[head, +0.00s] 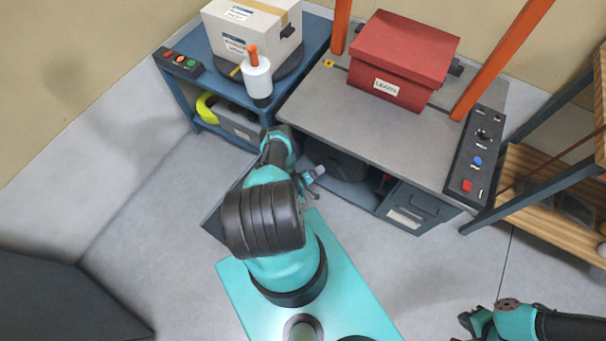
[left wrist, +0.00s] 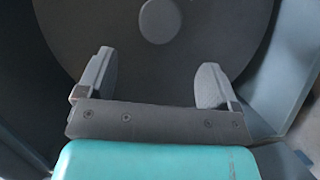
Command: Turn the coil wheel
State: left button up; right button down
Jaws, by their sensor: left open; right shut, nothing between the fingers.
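The coil wheel is a large dark disc (left wrist: 210,25) with a round grey hub (left wrist: 160,20), filling the upper part of the left wrist view. In the head view a dark round shape (head: 345,166) under the grey bench looks like this wheel, partly hidden by the bench top and my arm. My left gripper (head: 316,174) is beside it at the bench's open front. In the left wrist view its two fingers (left wrist: 156,75) are apart, in front of the disc's lower face, with nothing between them. I cannot tell whether they touch it. My right gripper (head: 468,322) is shut and empty at the lower right.
The grey bench (head: 330,105) bears a red box (head: 405,58), orange posts and a control panel (head: 475,160). A drawer unit (head: 412,208) is right of the wheel. A blue cart (head: 212,88) with a carton stands left, a wooden shelf (head: 530,178) right.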

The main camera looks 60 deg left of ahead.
aim_at(332, 163)
pick_arm(q)
jog(key=s+d+r, duration=0.1)
jog(key=s, duration=0.8)
jog(key=w+d+f+m+y, duration=0.1)
jog(key=w+d+m+y, duration=0.1)
jog(key=d+m+y, duration=0.4)
jog(key=d+m, duration=0.1)
jog(key=m, duration=0.3)
jog(key=shift+w+f+g+y, duration=0.2)
jog(key=shift+f+g+y, duration=0.1)
jog(key=shift+f+y, duration=0.1)
jog(key=x, duration=1.7)
jog(key=shift+w+d, duration=0.1)
jog(key=shift+w, duration=0.1)
